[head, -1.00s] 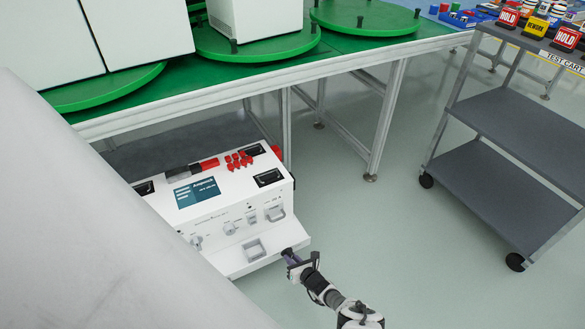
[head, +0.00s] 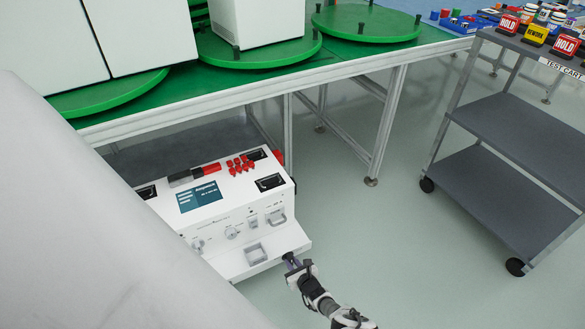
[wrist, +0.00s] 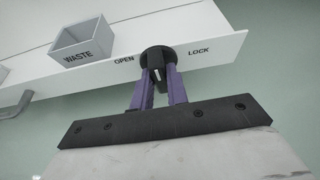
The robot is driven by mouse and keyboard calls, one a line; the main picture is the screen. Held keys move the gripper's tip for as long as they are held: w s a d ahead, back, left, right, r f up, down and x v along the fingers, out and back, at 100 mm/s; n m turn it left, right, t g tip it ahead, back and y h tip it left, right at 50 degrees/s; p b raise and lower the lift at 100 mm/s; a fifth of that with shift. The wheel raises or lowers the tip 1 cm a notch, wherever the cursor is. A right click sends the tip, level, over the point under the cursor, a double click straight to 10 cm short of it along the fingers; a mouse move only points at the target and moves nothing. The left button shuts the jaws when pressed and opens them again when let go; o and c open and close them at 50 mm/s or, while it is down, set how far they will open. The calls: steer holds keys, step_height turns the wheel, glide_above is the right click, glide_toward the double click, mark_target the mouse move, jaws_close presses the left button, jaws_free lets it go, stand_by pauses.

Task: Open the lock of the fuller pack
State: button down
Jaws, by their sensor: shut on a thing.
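A black lock knob (wrist: 157,62) with a white mark sits on the front ledge of a white machine (head: 225,215), between the printed words OPEN and LOCK. The white mark points roughly down toward my gripper in the wrist view, on neither word. My gripper (wrist: 160,86) has its two purple fingers shut on the knob, one on each side. In the head view my gripper (head: 291,262) is at the right end of the ledge, and the knob is mostly hidden there. No fill level of a pack is readable.
A small grey WASTE bin (wrist: 82,44) is on the ledge left of the knob. The machine stands under the table with green turntables (head: 367,20). A grey test cart (head: 510,120) stands at the right, with open floor between.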

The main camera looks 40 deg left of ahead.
steer(key=c, duration=1.4)
jaws_free()
steer(key=shift+p+v, duration=4.85)
steer(key=shift+v, duration=2.05)
steer(key=shift+r, duration=0.15)
